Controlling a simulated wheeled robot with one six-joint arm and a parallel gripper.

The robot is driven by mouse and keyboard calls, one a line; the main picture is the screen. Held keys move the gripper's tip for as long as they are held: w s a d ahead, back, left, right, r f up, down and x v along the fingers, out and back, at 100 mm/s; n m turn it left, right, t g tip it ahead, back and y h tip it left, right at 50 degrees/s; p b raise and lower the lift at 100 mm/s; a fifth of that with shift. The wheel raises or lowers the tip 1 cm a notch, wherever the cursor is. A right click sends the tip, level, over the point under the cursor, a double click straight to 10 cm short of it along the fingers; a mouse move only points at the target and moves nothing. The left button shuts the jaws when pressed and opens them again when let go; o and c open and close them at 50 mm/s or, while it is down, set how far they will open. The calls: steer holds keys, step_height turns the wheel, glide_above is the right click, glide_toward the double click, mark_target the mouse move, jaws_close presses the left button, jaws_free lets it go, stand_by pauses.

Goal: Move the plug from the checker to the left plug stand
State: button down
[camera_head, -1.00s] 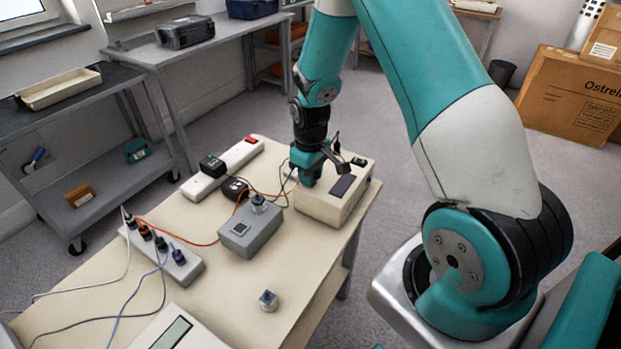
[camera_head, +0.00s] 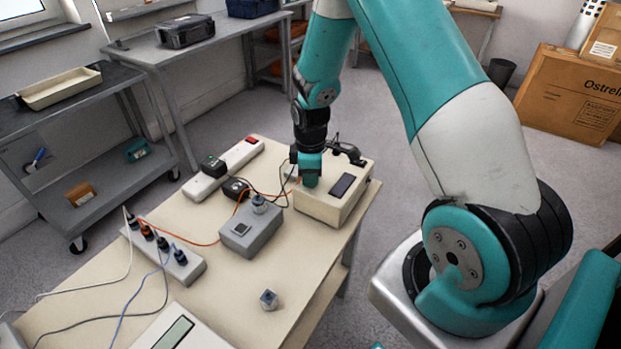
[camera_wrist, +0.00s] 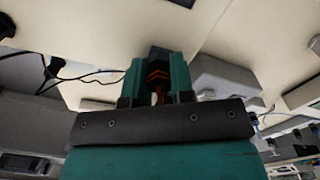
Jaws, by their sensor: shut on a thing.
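The beige box (camera_head: 322,212) with a dark display, which looks like the checker, stands at the far right of the table. My gripper (camera_head: 310,182) points down at its left part. In the wrist view my gripper (camera_wrist: 158,84) is shut on a dark plug (camera_wrist: 158,70) with orange bands, held between the teal fingers. The head view hides the plug behind the gripper, and I cannot tell whether it touches the box. A grey box (camera_head: 238,238) with a metallic peg stands to the left of the checker. I cannot tell which thing is the left plug stand.
A white power strip (camera_head: 240,158) with a black adapter lies behind the grey box. Another strip (camera_head: 188,268) with several plugs and cables lies at the left. Orange and black cables cross the table. A small metallic cube (camera_head: 268,300) stands alone near the front.

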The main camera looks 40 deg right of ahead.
stand_by(0.3)
steer(key=shift+n, duration=1.1)
steer(key=shift+n+p, duration=0.3)
steer(key=shift+n, duration=0.7)
steer(key=shift+r+p, duration=0.8)
steer(key=shift+p, duration=0.05)
steer(key=shift+r+p, duration=1.45)
steer(key=shift+r, duration=0.3)
